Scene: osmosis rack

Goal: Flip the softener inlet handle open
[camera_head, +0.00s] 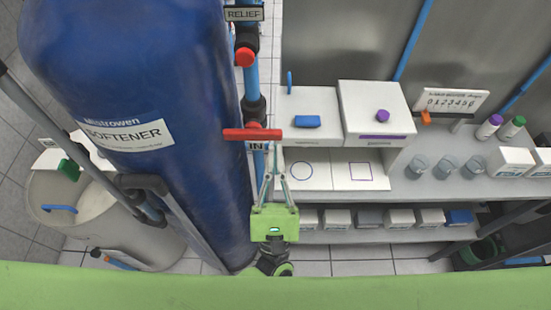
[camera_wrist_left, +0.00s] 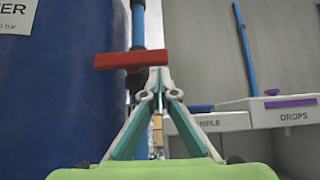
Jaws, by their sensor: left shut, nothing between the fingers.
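The softener inlet handle (camera_head: 252,134) is a red bar just above the "IN" tag (camera_head: 256,146). It lies crosswise to the upright blue and black pipe beside the blue softener tank (camera_head: 150,110). My left gripper (camera_head: 271,150) is shut and empty, its fingertips just below the handle's right part. In the left wrist view the fingertips (camera_wrist_left: 158,71) meet at the lower edge of the red handle (camera_wrist_left: 128,60), near its right end. I cannot tell whether they touch it. My right gripper is out of view.
Higher on the pipe is a red knob (camera_head: 244,57) under the "RELIEF" tag (camera_head: 243,14). To the right, a shelf holds a white box with a purple knob (camera_head: 382,116) and several cups. A grey bin (camera_head: 95,225) stands left of the tank.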

